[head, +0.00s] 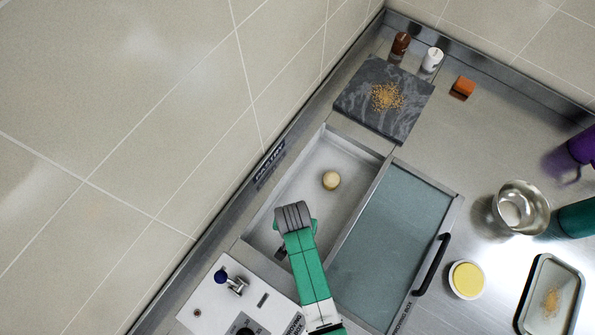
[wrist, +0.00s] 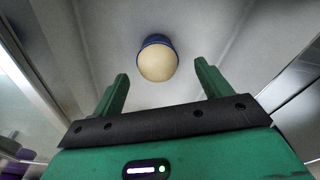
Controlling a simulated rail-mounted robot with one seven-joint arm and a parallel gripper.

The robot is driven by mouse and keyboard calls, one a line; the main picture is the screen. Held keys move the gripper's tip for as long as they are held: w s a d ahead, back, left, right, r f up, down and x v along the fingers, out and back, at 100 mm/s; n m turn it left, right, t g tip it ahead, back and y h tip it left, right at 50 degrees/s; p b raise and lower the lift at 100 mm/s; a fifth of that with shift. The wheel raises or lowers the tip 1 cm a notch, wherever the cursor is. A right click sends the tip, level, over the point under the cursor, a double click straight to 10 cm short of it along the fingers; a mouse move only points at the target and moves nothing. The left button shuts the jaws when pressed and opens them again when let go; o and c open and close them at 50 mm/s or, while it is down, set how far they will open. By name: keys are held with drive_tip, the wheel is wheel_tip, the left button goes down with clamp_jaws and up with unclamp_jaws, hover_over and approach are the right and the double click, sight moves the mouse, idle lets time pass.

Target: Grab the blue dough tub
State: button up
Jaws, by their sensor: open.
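The blue dough tub shows in the wrist view (wrist: 157,42) as a small round tub with a dark blue rim around pale dough. It also shows in the head view, where its pale round dough top (head: 331,180) stands out on the floor of the open recessed well (head: 305,158). My gripper (wrist: 161,72) is open and empty. In the wrist view the tub lies ahead, in line with the gap between the two green fingers and apart from them. In the head view my gripper (head: 295,217) is over the well, below and left of the tub; its fingertips are mostly hidden.
A glass cover (head: 392,235) with a black handle (head: 432,265) adjoins the well's right side. A control panel (head: 235,300) stands at lower left. A dark slab (head: 365,105) with crumbs lies above. A metal bowl (head: 521,207) and yellow-topped dish (head: 467,280) stand right.

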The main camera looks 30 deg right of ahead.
drive_tip(key=f, duration=0.4)
drive_tip(key=shift+d+f+b, duration=0.15)
drive_tip(key=shift+d+b, duration=0.05)
drive_tip(key=shift+b, duration=0.2)
drive_tip(key=shift+w+f, duration=0.1)
drive_tip(key=shift+f, duration=0.3)
drive_tip(key=shift+c, duration=0.3)
drive_tip(key=c, duration=1)
drive_tip(key=shift+c, duration=0.2)
drive_tip(key=shift+r, duration=0.15)
wheel_tip(320, 180, up, 10)
drive_tip(key=shift+f+p, duration=0.1)
drive_tip(key=shift+p, duration=0.75)
